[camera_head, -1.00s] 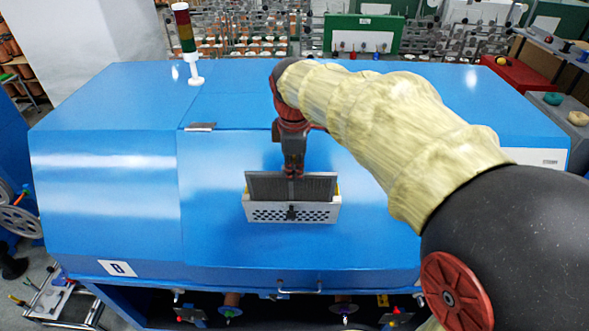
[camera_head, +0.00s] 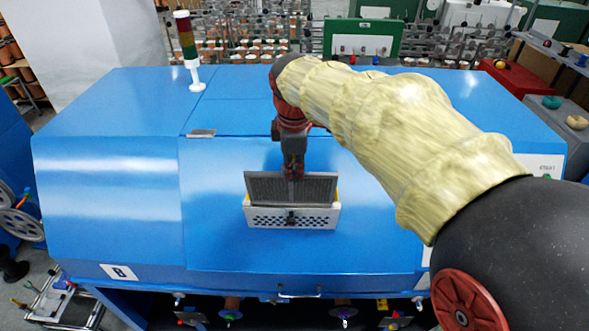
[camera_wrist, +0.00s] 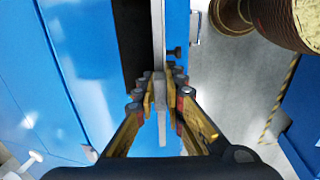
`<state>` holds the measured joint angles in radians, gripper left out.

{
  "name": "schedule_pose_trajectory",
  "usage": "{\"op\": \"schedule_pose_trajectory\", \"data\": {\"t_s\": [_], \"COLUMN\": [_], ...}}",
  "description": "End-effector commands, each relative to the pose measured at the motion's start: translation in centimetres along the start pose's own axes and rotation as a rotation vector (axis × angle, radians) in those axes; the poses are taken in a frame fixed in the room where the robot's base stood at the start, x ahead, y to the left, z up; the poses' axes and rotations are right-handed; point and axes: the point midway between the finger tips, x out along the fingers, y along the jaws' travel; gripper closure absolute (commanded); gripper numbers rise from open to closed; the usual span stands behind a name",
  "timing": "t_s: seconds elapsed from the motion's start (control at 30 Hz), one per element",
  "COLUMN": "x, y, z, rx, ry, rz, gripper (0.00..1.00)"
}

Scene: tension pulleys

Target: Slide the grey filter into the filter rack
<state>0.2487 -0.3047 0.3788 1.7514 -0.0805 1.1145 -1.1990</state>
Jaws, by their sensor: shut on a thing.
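The filter rack (camera_head: 258,219) is a white perforated holder on the sloped front of the blue machine. The filter's lower edge is hidden behind the rack's front wall, so I cannot tell how deep it sits. My gripper (camera_head: 293,175) is shut on the middle of the filter's top edge. In the wrist view my gripper (camera_wrist: 164,105) closes on the thin grey edge of the filter (camera_wrist: 158,85).
The blue machine (camera_head: 110,165) fills the middle, with a signal tower (camera_head: 187,50) on its top left. A small handle (camera_head: 299,294) is on its lower front edge. Spools and shelves stand behind. The panel left of the rack is clear.

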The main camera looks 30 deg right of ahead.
Motion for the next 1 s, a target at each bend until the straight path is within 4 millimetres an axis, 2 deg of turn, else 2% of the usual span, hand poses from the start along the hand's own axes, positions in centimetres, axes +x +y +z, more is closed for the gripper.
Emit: {"op": "schedule_pose_trajectory", "data": {"t_s": [0.27, 0.73, 1.0], "x": [-0.5, -3.9, -4.0], "y": [0.0, 0.1, 0.0], "z": [0.0, 0.0, 0.0], "rx": [0.000, 0.000, 0.000], "ry": [0.000, 0.000, 0.000], "rz": [0.001, 0.001, 0.001], "gripper": [1.00, 1.00, 1.00]}}
